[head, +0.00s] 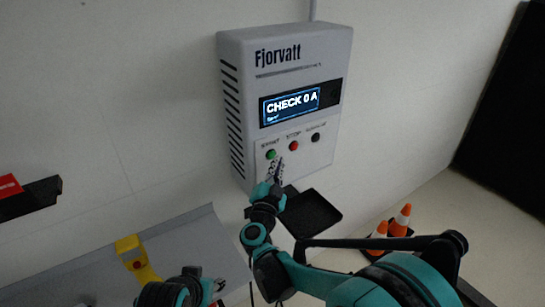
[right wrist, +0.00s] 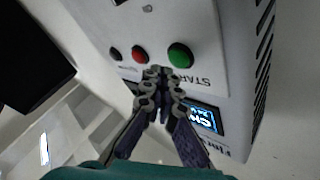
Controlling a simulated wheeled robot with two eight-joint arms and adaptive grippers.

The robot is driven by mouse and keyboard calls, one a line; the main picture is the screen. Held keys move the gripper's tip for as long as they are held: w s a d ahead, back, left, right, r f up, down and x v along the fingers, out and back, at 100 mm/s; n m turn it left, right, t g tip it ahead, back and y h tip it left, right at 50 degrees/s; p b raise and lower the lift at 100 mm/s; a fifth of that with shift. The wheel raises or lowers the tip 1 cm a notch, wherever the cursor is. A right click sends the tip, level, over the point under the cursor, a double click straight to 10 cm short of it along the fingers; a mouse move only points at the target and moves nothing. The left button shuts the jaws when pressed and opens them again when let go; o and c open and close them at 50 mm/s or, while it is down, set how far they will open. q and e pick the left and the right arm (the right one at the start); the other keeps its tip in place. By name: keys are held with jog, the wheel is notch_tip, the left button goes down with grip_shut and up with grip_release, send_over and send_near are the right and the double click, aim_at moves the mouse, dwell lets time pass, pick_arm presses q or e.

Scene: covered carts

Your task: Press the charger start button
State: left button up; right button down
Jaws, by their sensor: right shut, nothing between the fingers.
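The charger (head: 331,57) is a light grey "Fjorvatt" box on the wall. Its lit display (head: 291,105) reads "CHECK 0 A". The green start button (head: 271,155) sits at the left of the button row; it also shows in the right wrist view (right wrist: 180,55). The red stop button (head: 294,146) is beside it. My right gripper (head: 277,166) is shut and empty, its tips just below the green button. In the right wrist view the tips (right wrist: 158,72) appear between the green and red buttons; contact is unclear. My left gripper (head: 217,287) is low, its jaws unclear.
A dark button (head: 316,137) is at the right of the row. A black tray (head: 309,216) lies below the charger. A grey covered cart (head: 90,262) with a yellow piece (head: 139,262) is at lower left. Orange cones (head: 401,220) stand at right.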

jog(key=shift+d, duration=0.1)
jog(key=shift+s+d, duration=0.7)
jog(key=shift+s, duration=0.3)
jog(key=shift+s+d, duration=0.7)
jog(key=shift+s, duration=0.3)
jog(key=s+r+n+g+y+b, duration=0.1)
jog(key=s+r+n+y+b, duration=0.2)
jog(key=n+y, duration=0.5)
jog(key=s+d+f+g+h+b, duration=0.1)
jog(key=s+d+f+g+h, duration=0.1)
jog(key=s+d+f+g, duration=0.3)
jog(key=s+d+f+n+g+h, duration=0.1)
jog(key=s+d+f+g+h, duration=0.2)
jog(key=s+d+f, duration=0.9)
jog(key=s+f+g, duration=0.3)
jog(key=s, duration=0.3)
jog(key=shift+d+f+b, duration=0.15)
jog(key=shift+f+b, duration=0.15)
jog(key=shift+b, duration=0.05)
